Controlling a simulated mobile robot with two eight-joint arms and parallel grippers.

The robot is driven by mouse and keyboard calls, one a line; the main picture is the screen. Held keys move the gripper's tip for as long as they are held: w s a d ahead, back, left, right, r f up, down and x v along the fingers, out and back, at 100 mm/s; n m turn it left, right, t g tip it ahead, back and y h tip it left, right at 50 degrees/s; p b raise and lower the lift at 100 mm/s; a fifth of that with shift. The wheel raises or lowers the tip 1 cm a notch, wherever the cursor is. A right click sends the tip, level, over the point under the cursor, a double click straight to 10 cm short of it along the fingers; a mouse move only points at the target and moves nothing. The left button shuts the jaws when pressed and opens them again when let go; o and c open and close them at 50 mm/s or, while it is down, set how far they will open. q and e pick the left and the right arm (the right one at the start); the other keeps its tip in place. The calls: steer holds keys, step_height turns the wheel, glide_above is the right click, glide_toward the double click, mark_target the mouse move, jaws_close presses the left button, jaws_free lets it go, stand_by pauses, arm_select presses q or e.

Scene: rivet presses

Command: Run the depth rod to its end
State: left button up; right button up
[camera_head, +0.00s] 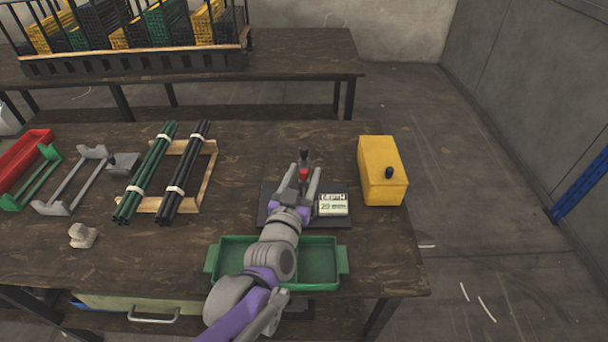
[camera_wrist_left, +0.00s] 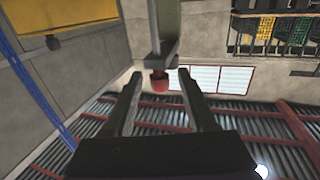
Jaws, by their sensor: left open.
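The depth gauge stands on a dark base plate (camera_head: 268,212) on the near table, with a black-topped post (camera_head: 304,154) and a red knob (camera_head: 303,174). A pale card (camera_head: 332,204) with dark print, apparently reading DEPTH, is at its right. My left gripper (camera_head: 305,168) reaches in from the front with open fingers on either side of the red knob. In the left wrist view, the red knob (camera_wrist_left: 159,83) shows between the open fingertips (camera_wrist_left: 160,75), under a grey bar (camera_wrist_left: 164,25), with gaps on both sides. The rod's lower part is hidden by my gripper. My right gripper is not in view.
A green two-part tray (camera_head: 343,262) lies under my left arm. Green and black rod bundles (camera_head: 147,172) lie left on a wooden frame. Some bare tabletop lies between bundles and gauge.

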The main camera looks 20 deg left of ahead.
arm_select(q)
steer(key=shift+w, duration=0.25)
jaws_close()
stand_by(1.4)
